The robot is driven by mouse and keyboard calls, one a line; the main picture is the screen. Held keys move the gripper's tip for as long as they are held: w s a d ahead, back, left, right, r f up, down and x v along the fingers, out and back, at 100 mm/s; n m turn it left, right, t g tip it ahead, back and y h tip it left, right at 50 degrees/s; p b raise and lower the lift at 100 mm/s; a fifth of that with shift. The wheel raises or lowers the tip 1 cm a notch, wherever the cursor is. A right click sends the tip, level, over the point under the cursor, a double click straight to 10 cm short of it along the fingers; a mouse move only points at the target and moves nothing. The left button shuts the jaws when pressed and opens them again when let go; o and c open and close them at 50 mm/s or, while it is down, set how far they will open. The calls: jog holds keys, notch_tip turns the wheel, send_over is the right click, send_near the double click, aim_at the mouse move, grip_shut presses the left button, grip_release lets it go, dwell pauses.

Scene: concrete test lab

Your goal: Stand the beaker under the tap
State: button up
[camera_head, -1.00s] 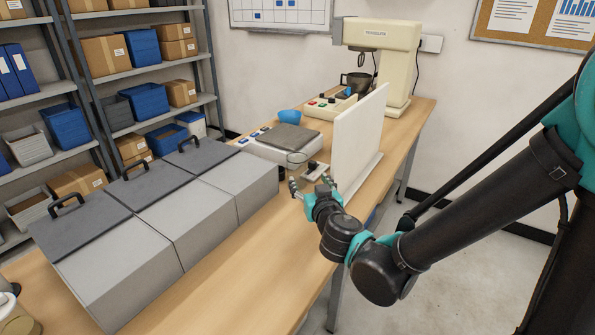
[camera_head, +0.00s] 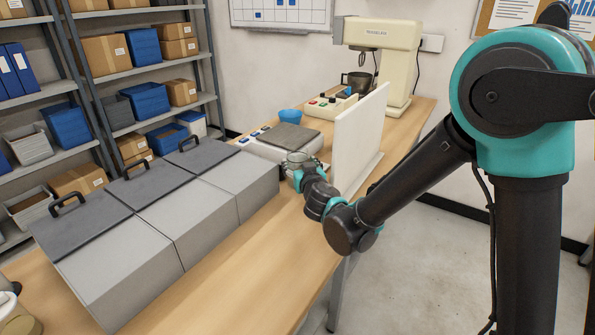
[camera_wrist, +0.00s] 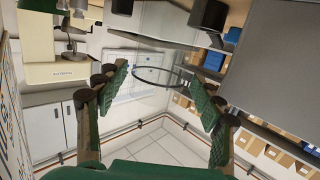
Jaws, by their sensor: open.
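The beaker (camera_head: 295,158) is clear glass and stands upright on the bench in front of the white appliance. Its rim also shows between the fingers in the wrist view (camera_wrist: 157,84). My gripper (camera_head: 298,172) is at the beaker, and its near side partly hides the glass. In the wrist view my gripper (camera_wrist: 162,78) is open, with one green-padded finger on each side of the beaker. I cannot tell whether either pad touches it. I cannot make out a tap for certain in either view.
A white upright panel (camera_head: 357,140) stands close right of my gripper. Grey lidded boxes (camera_head: 180,215) line the bench's left side. A flat-topped white appliance (camera_head: 283,138), a blue cup (camera_head: 290,116) and a cream machine (camera_head: 383,38) stand behind. The front bench strip is clear.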

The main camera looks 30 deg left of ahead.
jog(key=x, duration=0.3)
jog(key=shift+w+a, duration=0.25)
jog(key=shift+w, duration=0.05)
jog(key=shift+c, duration=0.4)
jog(key=c, duration=1)
jog(key=shift+r, duration=0.1)
